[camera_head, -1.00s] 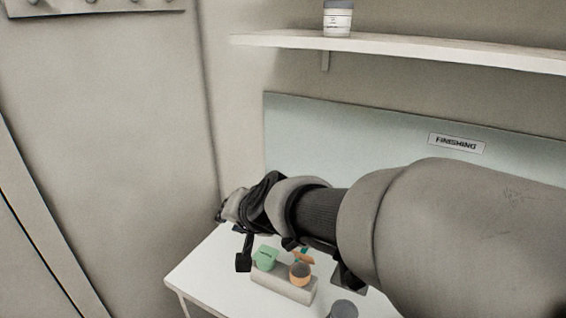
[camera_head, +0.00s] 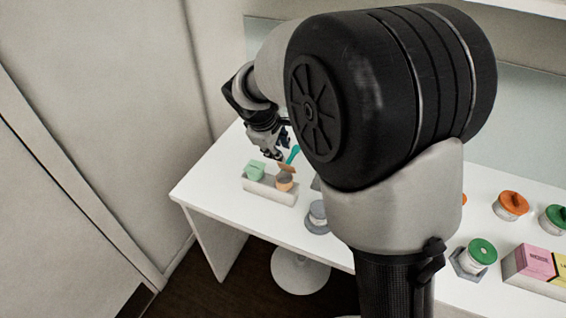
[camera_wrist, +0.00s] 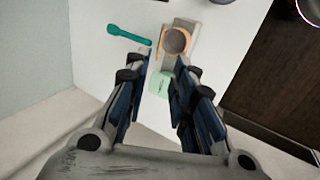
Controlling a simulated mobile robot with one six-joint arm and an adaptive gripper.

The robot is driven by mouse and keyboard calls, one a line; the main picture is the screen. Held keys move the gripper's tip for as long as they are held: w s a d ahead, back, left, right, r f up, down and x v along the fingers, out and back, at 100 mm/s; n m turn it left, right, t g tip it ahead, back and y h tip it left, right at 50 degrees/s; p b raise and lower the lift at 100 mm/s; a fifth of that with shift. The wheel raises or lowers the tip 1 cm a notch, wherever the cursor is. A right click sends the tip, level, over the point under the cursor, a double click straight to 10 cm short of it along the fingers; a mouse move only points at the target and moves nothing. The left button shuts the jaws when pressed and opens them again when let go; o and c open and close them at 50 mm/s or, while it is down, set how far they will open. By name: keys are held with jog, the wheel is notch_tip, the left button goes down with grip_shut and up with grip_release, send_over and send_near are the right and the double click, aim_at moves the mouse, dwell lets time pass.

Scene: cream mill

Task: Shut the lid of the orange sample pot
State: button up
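The orange sample pot (camera_head: 285,182) sits in the right side of a pale grey block (camera_head: 271,195) at the table's left end. Its orange lid (camera_head: 287,167) stands raised at the back of the open pot. In the wrist view the orange pot (camera_wrist: 176,42) shows its open dark inside, above and a little right of the fingertips. My gripper (camera_head: 276,152) points down above and behind the block. In the wrist view my gripper's fingers (camera_wrist: 165,68) are apart with nothing held between them.
A teal scoop (camera_head: 293,154) lies close to the orange pot. A grey-lidded jar (camera_head: 317,214) stands to the right. Farther right are lidded jars (camera_head: 511,204) and a box of pink and yellow packets (camera_head: 541,263). A stool (camera_head: 300,271) stands below the table.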

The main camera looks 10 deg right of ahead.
aim_at(287, 168)
jog(key=b+x, duration=0.2)
jog(key=x, duration=1)
jog(key=shift+w+f, duration=0.15)
jog(key=shift+f, duration=0.1)
jog(key=shift+c, duration=0.5)
grip_shut()
